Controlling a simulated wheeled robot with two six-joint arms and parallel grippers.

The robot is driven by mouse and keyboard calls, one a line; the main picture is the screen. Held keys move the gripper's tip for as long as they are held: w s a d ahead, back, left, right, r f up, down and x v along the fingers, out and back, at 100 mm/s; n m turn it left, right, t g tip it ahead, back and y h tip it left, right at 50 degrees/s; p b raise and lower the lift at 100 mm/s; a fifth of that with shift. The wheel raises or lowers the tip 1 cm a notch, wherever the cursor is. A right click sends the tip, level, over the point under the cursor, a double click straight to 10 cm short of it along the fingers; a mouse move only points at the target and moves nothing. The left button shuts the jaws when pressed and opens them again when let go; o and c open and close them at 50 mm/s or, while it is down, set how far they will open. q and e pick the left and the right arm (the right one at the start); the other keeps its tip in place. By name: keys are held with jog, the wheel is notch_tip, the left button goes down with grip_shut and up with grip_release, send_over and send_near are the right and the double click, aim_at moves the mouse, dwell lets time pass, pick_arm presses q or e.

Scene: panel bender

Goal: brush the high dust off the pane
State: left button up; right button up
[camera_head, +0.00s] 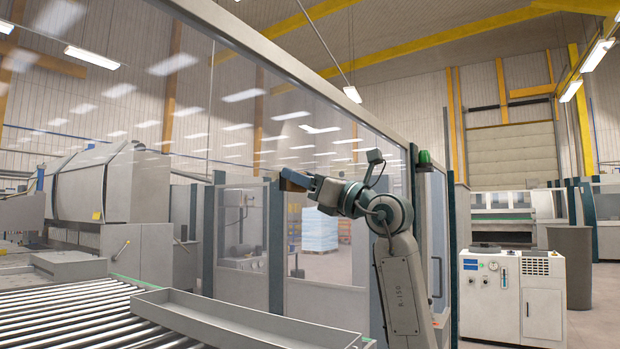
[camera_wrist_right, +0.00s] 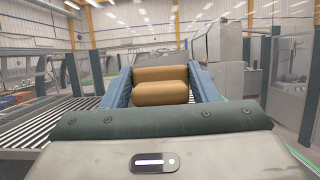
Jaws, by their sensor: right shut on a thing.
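The pane (camera_head: 235,110) is a large clear sheet in a grey frame, running from upper left toward the middle of the head view. It carries many bright lamp reflections, and I cannot make out dust on it. My right gripper (camera_head: 291,181) is raised in front of the pane's lower right part, its fingers pointing left. In the right wrist view its two blue-grey fingers are shut on a tan, rounded thing (camera_wrist_right: 162,93), probably the brush handle. Its bristles are hidden, and I cannot tell whether it touches the pane. My left gripper is not in view.
A roller conveyor (camera_head: 70,318) lies at lower left, with a long grey tray (camera_head: 235,322) at its edge. A white cabinet (camera_head: 512,292) and a dark grey bin (camera_head: 570,265) stand at right. A post with a green lamp (camera_head: 424,157) stands just right of my arm.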

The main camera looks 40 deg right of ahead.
jog(key=shift+s+a, duration=0.3)
jog(key=shift+a, duration=0.5)
jog(key=shift+s+a, duration=0.35)
jog(key=shift+a, duration=0.45)
jog(key=shift+s+a, duration=0.3)
jog(key=shift+a, duration=0.5)
jog(key=shift+d, duration=0.1)
jog(key=shift+s+d+b, duration=0.3)
jog(key=shift+s+d, duration=0.1)
jog(key=shift+s, duration=0.5)
jog(key=shift+s+d+b, duration=0.35)
jog(key=shift+s, duration=0.6)
jog(key=shift+s+d+b, duration=0.3)
jog(key=shift+s+d, duration=0.1)
jog(key=shift+s, duration=0.5)
